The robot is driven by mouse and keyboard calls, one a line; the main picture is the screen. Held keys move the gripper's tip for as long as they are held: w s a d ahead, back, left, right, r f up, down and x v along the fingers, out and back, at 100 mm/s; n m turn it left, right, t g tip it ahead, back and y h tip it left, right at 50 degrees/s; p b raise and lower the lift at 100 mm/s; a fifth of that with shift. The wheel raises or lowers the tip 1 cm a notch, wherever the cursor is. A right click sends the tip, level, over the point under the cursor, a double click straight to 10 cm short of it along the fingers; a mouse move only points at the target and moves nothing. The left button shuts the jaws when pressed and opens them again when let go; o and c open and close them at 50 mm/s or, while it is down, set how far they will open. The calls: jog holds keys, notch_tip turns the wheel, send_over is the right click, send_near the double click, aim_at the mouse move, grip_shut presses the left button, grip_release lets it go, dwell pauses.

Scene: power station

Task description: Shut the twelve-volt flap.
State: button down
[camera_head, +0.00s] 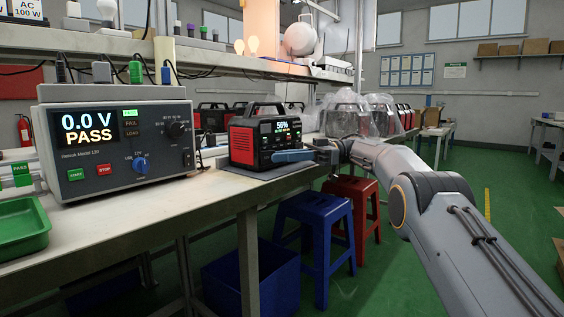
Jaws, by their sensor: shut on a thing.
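The power station (258,135), a red and black box with a lit screen reading 56%, stands on a grey mat on the bench. My gripper (318,156) is at its right front corner, reaching in from the right. It is shut on a slim blue bar (292,156), which points left across the lower front of the power station. Whether the bar touches the front is too small to tell. The twelve-volt flap cannot be made out; the blue bar and my gripper cover part of the lower front.
A grey tester (100,188) reading 0.0 V and PASS stands left on the bench (135,228). A green tray (20,232) is at far left. Plastic-wrapped units (350,118) stand behind. Blue (318,212) and red (362,192) stools stand below my arm.

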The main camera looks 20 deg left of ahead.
jog(key=shift+r, duration=0.1)
jog(key=c, duration=1.8)
grip_release()
jog(key=shift+s, duration=0.1)
jog(key=shift+c, duration=0.2)
jog(key=shift+r+p, duration=0.15)
jog(key=shift+p, duration=0.9)
jog(key=p, duration=0.1)
jog(key=m+t+y+p, duration=0.1)
jog(key=p, duration=0.1)
jog(key=shift+s+d+t, duration=0.15)
jog(key=shift+s+t, duration=0.1)
jog(key=shift+t, duration=0.05)
jog(key=m+t+p, duration=0.1)
jog(key=p, duration=0.1)
jog(key=t+y+p, duration=0.1)
jog(key=p, duration=0.2)
jog(key=shift+s+d+m, duration=0.1)
jog(key=shift+s+m, duration=0.3)
